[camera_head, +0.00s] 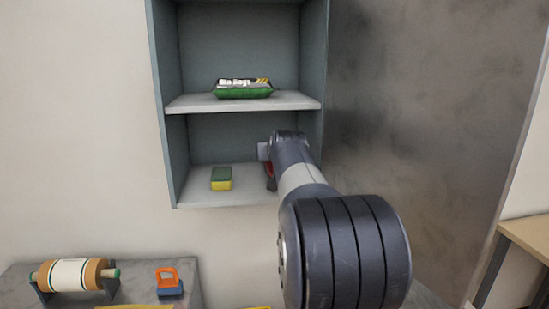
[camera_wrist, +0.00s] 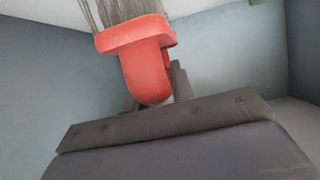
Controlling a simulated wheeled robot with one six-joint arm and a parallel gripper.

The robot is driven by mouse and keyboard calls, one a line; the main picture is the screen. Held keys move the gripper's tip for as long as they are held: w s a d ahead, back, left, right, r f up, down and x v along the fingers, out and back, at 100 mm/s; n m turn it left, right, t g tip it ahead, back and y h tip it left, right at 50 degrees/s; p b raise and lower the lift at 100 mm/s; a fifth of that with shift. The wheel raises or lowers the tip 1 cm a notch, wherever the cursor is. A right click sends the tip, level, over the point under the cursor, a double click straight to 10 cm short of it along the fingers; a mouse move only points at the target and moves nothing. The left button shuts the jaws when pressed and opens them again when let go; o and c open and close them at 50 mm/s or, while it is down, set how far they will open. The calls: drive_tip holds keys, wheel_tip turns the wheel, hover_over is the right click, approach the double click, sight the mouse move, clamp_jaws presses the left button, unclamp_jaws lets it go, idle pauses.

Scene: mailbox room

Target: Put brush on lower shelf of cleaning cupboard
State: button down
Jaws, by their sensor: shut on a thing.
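The cleaning cupboard (camera_head: 158,100) is an open grey-blue wall unit. Its lower shelf (camera_head: 205,197) bears a green and yellow sponge (camera_head: 221,179) left of centre. The brush has a red handle (camera_wrist: 146,66) and grey bristles pointing up in the wrist view. In the head view only a small red part of the brush (camera_head: 269,169) shows, near the lower shelf's right side. My gripper (camera_head: 266,152) is shut on the brush inside the lower compartment. My arm hides much of the brush and the shelf's right end. I cannot tell whether the brush touches the shelf.
A green bag pack (camera_head: 243,88) lies on the upper shelf (camera_head: 205,103), above my gripper. The lower shelf is bare around the sponge. Below stands a grey counter (camera_head: 135,277) with a roll (camera_head: 75,274) and an orange-blue item (camera_head: 168,281). A dark panel (camera_head: 430,110) stands at right.

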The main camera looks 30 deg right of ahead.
drive_tip(key=shift+f, duration=0.65)
drive_tip(key=shift+w+f+p, duration=0.1)
drive_tip(key=shift+f+p, duration=0.05)
drive_tip(key=shift+p, duration=0.25)
drive_tip(key=shift+f, duration=0.15)
drive_tip(key=shift+f, duration=0.1)
drive_tip(key=c, duration=1.2)
unclamp_jaws()
drive_tip(key=shift+d, duration=0.1)
drive_tip(key=b+v, duration=0.3)
drive_tip(key=v, duration=0.9)
